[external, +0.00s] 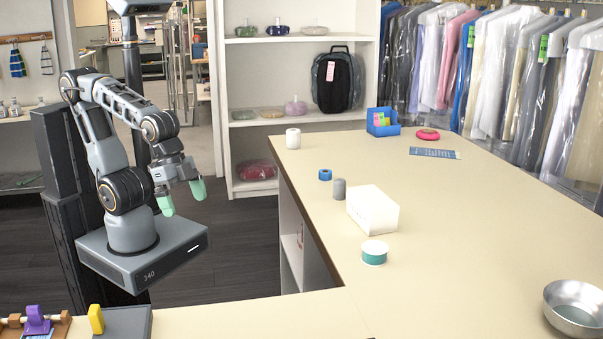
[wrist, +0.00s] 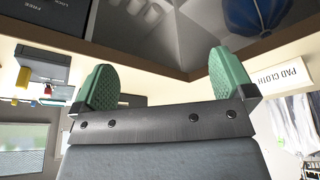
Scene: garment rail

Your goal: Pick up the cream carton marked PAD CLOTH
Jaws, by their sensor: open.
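The cream carton (external: 373,208) stands on the counter, right of centre in the external view, with no readable marking on the sides seen there. At the right edge of the wrist view a pale carton (wrist: 288,84) shows the letters PAD CLOTH; it appears to be the same one. My gripper (external: 183,197) hangs left of the counter over the floor, well apart from the carton. Its two green fingertips are spread with nothing between them, as the wrist view (wrist: 165,80) also shows.
On the counter (external: 480,230), a teal-banded roll (external: 374,253), a grey cylinder (external: 339,189) and a blue ring (external: 325,174) stand close around the carton. A white roll (external: 293,138) and blue holder (external: 382,122) are farther back. A metal bowl (external: 575,306) is front right.

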